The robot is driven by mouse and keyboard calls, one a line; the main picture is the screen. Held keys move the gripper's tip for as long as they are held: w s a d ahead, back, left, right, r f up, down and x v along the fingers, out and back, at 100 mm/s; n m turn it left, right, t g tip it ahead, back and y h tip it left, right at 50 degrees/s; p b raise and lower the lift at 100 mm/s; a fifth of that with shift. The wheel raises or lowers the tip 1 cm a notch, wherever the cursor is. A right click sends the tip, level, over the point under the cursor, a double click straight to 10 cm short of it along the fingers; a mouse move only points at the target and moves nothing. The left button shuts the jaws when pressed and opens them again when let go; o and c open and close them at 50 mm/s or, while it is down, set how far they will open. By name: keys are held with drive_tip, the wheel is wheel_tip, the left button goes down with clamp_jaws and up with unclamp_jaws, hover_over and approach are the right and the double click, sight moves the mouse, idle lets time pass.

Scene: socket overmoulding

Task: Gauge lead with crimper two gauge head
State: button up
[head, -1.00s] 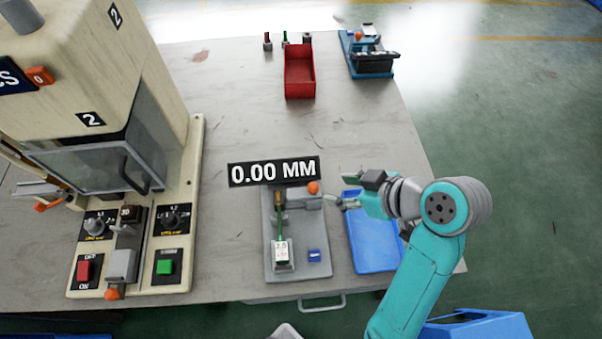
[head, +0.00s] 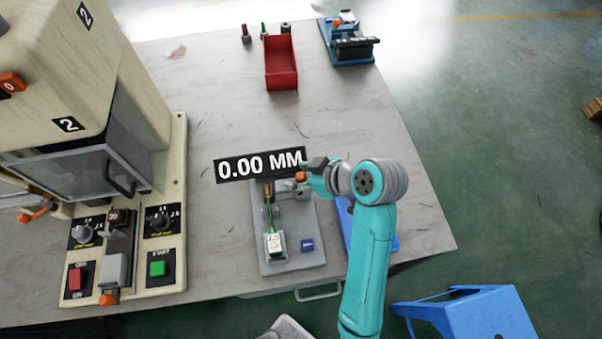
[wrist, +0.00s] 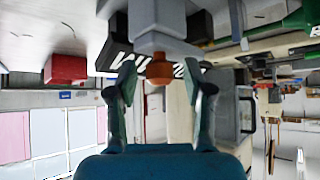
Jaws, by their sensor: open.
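The gauge (head: 292,262) is a grey plate fixture on the table with a black display (head: 232,170) reading 0.00 MM. A green lead with a white tag (head: 274,243) lies on the plate, its upper end at the gauge's measuring part. The orange knob (head: 301,176) of the gauge head shows at the plate's upper right. It also shows in the wrist view (wrist: 159,73), between my fingertips. My gripper (wrist: 160,85) is open, with a finger on each side of the knob and gaps visible. In the head view my gripper (head: 312,170) partly covers the display's right end.
A beige press machine (head: 150,250) stands at the left. A red bin (head: 282,65) and a blue fixture (head: 348,45) are at the back. A blue tray (head: 392,243) lies right of the gauge, partly behind my arm. A blue stool-like object (head: 470,312) stands on the floor.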

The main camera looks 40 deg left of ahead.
sight(281, 185)
drive_tip(key=shift+c, duration=0.2)
clamp_jaws()
drive_tip(key=shift+s+a, duration=1.5)
drive_tip(key=shift+s, duration=0.25)
drive_tip(key=shift+o, duration=0.2)
unclamp_jaws()
drive_tip(key=shift+s+a, duration=0.1)
drive_tip(key=v, duration=1.2)
